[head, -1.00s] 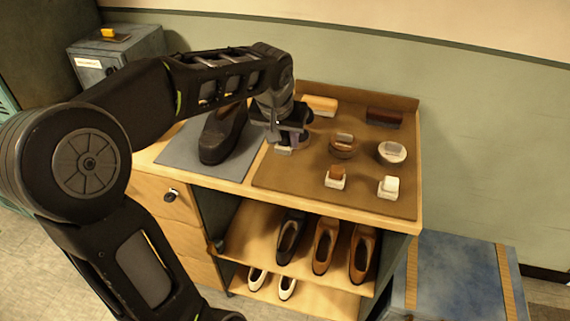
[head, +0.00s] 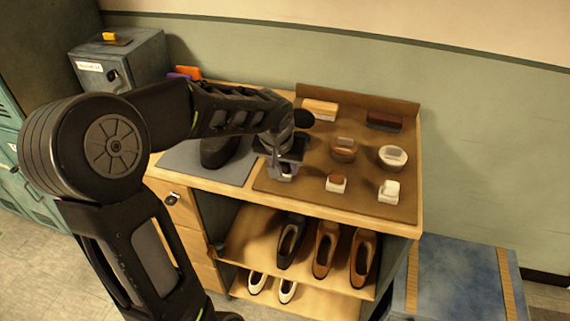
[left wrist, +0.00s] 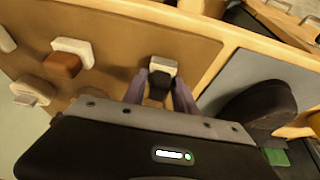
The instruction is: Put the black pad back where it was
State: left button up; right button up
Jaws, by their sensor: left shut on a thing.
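The black pad, with a pale block on it, (left wrist: 160,84) is between the two fingers of my left gripper (left wrist: 160,94) in the left wrist view. In the head view my left gripper (head: 283,168) is shut on it over the front left part of the brown mat (head: 305,198). The pad's pale part shows low between the fingers; I cannot tell whether it touches the mat. A brown pad (head: 336,183) and a white pad (head: 389,191) stand to its right in a front row. My right gripper is not in view.
Two round tins (head: 344,149) (head: 392,157) and two brushes (head: 320,107) (head: 384,121) stand farther back on the mat. A dark shoe (head: 217,153) is on the grey mat (head: 205,170) at left. Shoes fill shelves below. The mat between gripper and brown pad is clear.

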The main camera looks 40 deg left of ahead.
pick_arm(q)
jog(key=shift+f, duration=0.15)
jog(key=o, duration=1.2)
jog(key=shift+s+r, duration=0.1)
jog(key=shift+r, duration=0.5)
jog(key=v, duration=1.1)
jog(key=shift+s+d, duration=0.1)
jog(key=shift+s, duration=0.05)
